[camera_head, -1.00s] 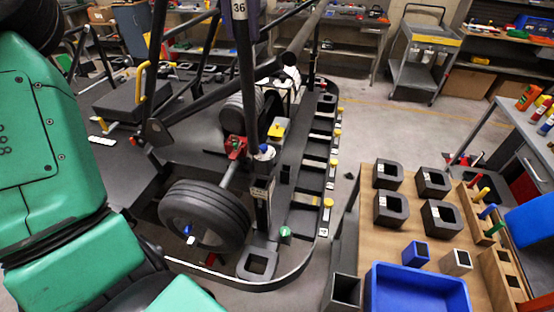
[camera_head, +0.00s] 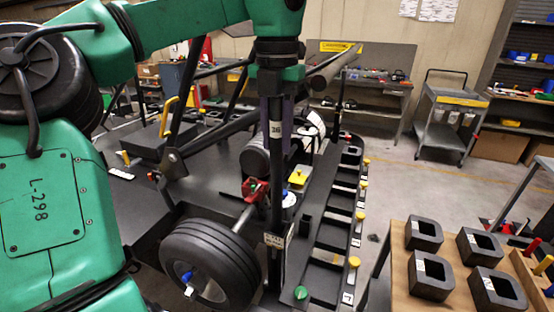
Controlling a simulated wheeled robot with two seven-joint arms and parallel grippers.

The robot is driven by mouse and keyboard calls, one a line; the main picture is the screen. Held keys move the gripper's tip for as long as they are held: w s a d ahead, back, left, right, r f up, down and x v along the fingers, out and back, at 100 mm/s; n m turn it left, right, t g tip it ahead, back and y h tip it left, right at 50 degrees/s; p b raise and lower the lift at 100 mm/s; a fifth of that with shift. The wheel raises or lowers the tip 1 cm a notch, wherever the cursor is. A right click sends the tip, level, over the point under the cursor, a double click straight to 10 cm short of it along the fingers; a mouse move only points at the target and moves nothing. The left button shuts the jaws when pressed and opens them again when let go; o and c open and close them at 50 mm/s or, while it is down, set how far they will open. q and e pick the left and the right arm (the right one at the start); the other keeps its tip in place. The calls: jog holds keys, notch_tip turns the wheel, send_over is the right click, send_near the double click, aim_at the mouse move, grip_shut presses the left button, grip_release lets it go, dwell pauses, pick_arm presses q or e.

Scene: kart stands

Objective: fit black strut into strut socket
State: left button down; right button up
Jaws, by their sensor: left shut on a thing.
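The black strut (camera_head: 276,170), with a white "36" label, stands nearly upright in the middle of the head view. My left gripper (camera_head: 277,98) comes down from the top on the green arm and is shut on the strut's upper part. The strut's lower end meets the dark strut socket (camera_head: 273,262), a post with a white label (camera_head: 273,240) on the kart frame beside the front wheel. I cannot tell whether the end is inside the socket or just in front of it. My right gripper is not in view.
A kart wheel (camera_head: 212,262) and a red clamp part (camera_head: 254,189) sit close left of the strut. Slanted frame tubes (camera_head: 235,128) cross behind. A wooden table (camera_head: 400,265) with black hollow blocks (camera_head: 424,235) stands right, with open floor beyond.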

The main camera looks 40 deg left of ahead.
aim_at(277, 150)
pick_arm(q)
notch_tip(277, 150, down, 4)
jog(key=shift+s+d+r, duration=0.1)
jog(key=shift+d+r, duration=0.05)
jog(key=c, duration=0.6)
grip_release()
jog(key=shift+r, duration=0.35)
notch_tip(277, 150, up, 11)
jog(key=shift+r+p, duration=0.15)
jog(key=shift+p, duration=0.6)
